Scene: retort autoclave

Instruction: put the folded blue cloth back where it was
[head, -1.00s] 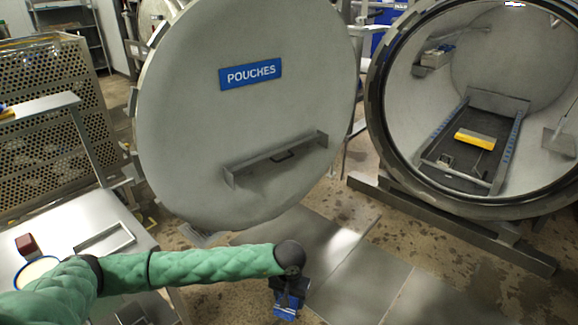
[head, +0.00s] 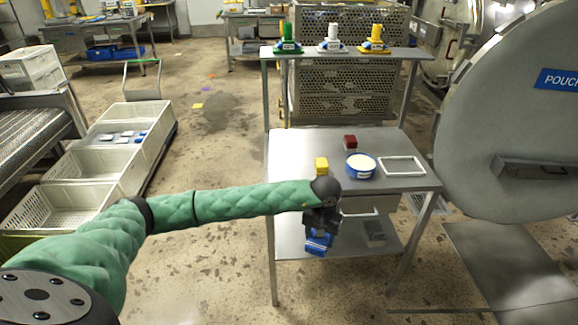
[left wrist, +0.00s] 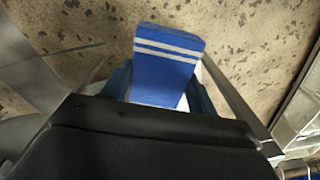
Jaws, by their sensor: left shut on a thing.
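The folded blue cloth (head: 318,242) hangs in my left gripper (head: 320,230), in front of the steel work table. In the left wrist view the cloth (left wrist: 168,62) is blue with two white stripes, and the fingers of my left gripper (left wrist: 160,92) are shut on it from both sides. The table's top (head: 290,150) holds a yellow block (head: 321,166), a dark red block (head: 350,142), a blue-rimmed round tub (head: 361,166) and an empty white rectangular frame (head: 403,167). My right gripper is not in view.
An upper shelf (head: 345,54) carries green, white and yellow bottles. A lower shelf (head: 295,242) holds a grey item (head: 375,232). The round door (head: 510,120) stands at the right. White crates (head: 95,165) line the left. Open floor lies between crates and table.

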